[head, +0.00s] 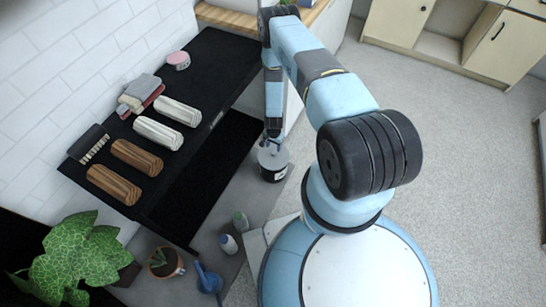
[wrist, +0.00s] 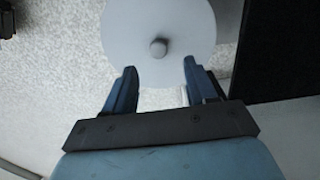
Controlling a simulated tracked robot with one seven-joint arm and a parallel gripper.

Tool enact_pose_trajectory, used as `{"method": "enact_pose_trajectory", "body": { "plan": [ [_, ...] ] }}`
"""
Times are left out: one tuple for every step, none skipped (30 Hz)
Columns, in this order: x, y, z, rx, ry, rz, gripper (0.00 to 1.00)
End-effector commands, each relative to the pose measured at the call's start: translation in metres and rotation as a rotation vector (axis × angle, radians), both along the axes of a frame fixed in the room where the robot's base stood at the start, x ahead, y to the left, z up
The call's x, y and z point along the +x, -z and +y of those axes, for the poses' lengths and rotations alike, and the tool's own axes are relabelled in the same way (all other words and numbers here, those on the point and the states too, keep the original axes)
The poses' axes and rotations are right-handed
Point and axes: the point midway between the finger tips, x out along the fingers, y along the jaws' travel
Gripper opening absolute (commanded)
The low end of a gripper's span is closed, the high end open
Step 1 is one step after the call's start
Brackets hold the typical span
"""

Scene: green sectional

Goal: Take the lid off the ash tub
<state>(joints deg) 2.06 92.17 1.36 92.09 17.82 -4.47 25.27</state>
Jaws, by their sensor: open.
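The ash tub (head: 273,171) is a small dark round tub with a pale label, standing on the grey slab in front of the black fireplace. Its pale grey round lid (head: 273,156) sits on top. In the wrist view the lid (wrist: 125,32) fills the upper middle, with a small round knob (wrist: 158,48) at its centre. My gripper (head: 271,142) is at the lid's far edge in the head view. In the wrist view my gripper (wrist: 160,75) is open, its two fingers apart below the knob in the picture, with nothing between them touching the knob.
A black mantel (head: 205,75) on the left bears split logs (head: 137,157), white rolls (head: 158,133), folded cloths (head: 140,90) and a pink tin (head: 178,60). Bottles (head: 228,244), a blue watering can (head: 208,280) and a potted plant (head: 165,263) stand nearer. Carpet (head: 455,130) on the right is clear.

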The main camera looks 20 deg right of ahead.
Motion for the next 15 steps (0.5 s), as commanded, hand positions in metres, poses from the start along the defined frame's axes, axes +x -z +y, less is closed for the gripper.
{"method": "enact_pose_trajectory", "body": {
  "plan": [
    [0.0,0.002,0.0,0.0,0.0,0.0,0.56],
    [0.0,0.003,0.0,0.0,0.0,0.0,0.56],
    [0.0,0.005,0.0,0.0,0.0,0.0,0.56],
    [-0.001,0.007,0.001,0.0,0.0,0.0,0.56],
    [-0.002,0.01,0.001,0.0,0.0,0.001,0.56],
    [-0.003,0.015,0.001,0.0,0.0,0.001,0.56],
    [-0.004,0.019,0.002,0.0,0.0,0.001,0.56],
    [-0.004,0.022,0.002,0.0,-0.001,0.001,0.56],
    [-0.005,0.028,0.002,0.0,-0.001,0.001,0.56],
    [-0.006,0.032,0.003,0.0,-0.001,0.001,0.56],
    [-0.006,0.035,0.003,0.0,-0.001,0.0,0.56],
    [-0.005,0.04,0.003,0.0,-0.001,0.0,0.56],
    [-0.005,0.043,0.003,0.0,-0.001,0.0,0.56],
    [-0.005,0.046,0.003,0.0,-0.001,0.0,0.56],
    [-0.005,0.048,0.003,0.0,-0.001,0.0,0.56]
  ]
}}
